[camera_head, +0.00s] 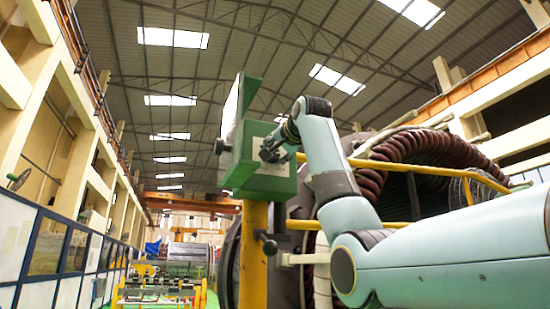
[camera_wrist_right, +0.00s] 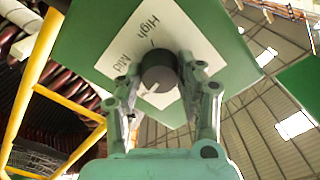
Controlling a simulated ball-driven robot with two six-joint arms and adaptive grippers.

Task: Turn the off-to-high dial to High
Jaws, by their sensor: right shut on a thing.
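The dial is a dark round knob (camera_wrist_right: 158,72) on a white label plate (camera_wrist_right: 180,32) fixed to a green box (camera_wrist_right: 90,35), seen in the right wrist view. The words "High" and "Mid" show on the plate; any "Off" mark is hidden. A small pale mark shows on the knob's lower edge, but I cannot tell which setting it points to. My right gripper (camera_wrist_right: 160,80) has a finger on each side of the knob and is shut on it. In the head view the right gripper (camera_head: 270,148) is at the front of the green box (camera_head: 262,183). My left gripper is out of view.
The box stands on a yellow post (camera_head: 253,255). Yellow railing (camera_head: 400,170) and a large machine with dark red coils (camera_head: 425,150) are behind my right arm.

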